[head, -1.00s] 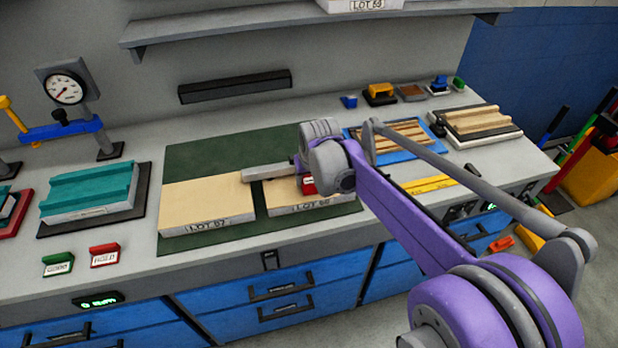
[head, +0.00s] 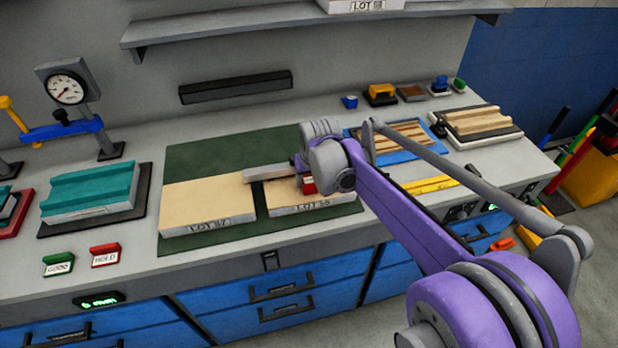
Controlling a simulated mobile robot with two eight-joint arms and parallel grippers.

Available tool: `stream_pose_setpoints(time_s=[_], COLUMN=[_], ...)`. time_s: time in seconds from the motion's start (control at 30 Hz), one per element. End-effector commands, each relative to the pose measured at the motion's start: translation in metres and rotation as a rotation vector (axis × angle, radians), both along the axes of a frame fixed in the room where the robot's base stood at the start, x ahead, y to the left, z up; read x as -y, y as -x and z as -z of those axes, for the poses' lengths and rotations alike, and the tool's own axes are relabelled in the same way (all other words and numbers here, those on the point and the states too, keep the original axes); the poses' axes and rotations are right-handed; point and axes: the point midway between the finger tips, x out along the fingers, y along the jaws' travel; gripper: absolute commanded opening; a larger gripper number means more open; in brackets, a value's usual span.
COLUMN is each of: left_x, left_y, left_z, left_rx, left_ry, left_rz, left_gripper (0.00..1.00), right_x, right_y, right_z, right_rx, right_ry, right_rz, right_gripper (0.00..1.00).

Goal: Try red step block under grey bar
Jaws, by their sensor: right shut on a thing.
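The red step block (head: 309,186) shows as a small red patch with a pale mark, just below my right gripper (head: 304,173). My right gripper is shut on it at the right panel, and the wrist hides most of the block and the fingertips. The grey bar (head: 268,172) lies over the back part of the two pale panels, LOT 57 (head: 205,204) and LOT 58 (head: 312,202), spanning the gap between them. Its right end meets the gripper in the picture. I cannot tell whether the block is under the bar or touching it. My left gripper is out of view.
The panels rest on a green mat (head: 240,150). A teal panel (head: 90,193) and a dial gauge stand (head: 67,88) are at left. GOOD (head: 58,264) and HOLD (head: 105,255) blocks sit near the front edge. A blue tray (head: 398,150) lies right of the mat.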

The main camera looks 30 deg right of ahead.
Motion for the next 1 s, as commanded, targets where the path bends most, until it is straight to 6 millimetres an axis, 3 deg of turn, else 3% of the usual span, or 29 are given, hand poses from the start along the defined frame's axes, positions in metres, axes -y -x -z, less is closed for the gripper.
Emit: stream_pose_setpoints(time_s=[1.0], left_x=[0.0], left_y=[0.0], left_z=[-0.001], left_rx=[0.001], left_ry=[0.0], left_rz=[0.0], left_gripper=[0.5], right_x=[-0.005], right_y=[0.02], right_z=[0.0], right_rx=[0.0], right_ry=[0.0], right_rz=[0.0], right_gripper=[0.0])
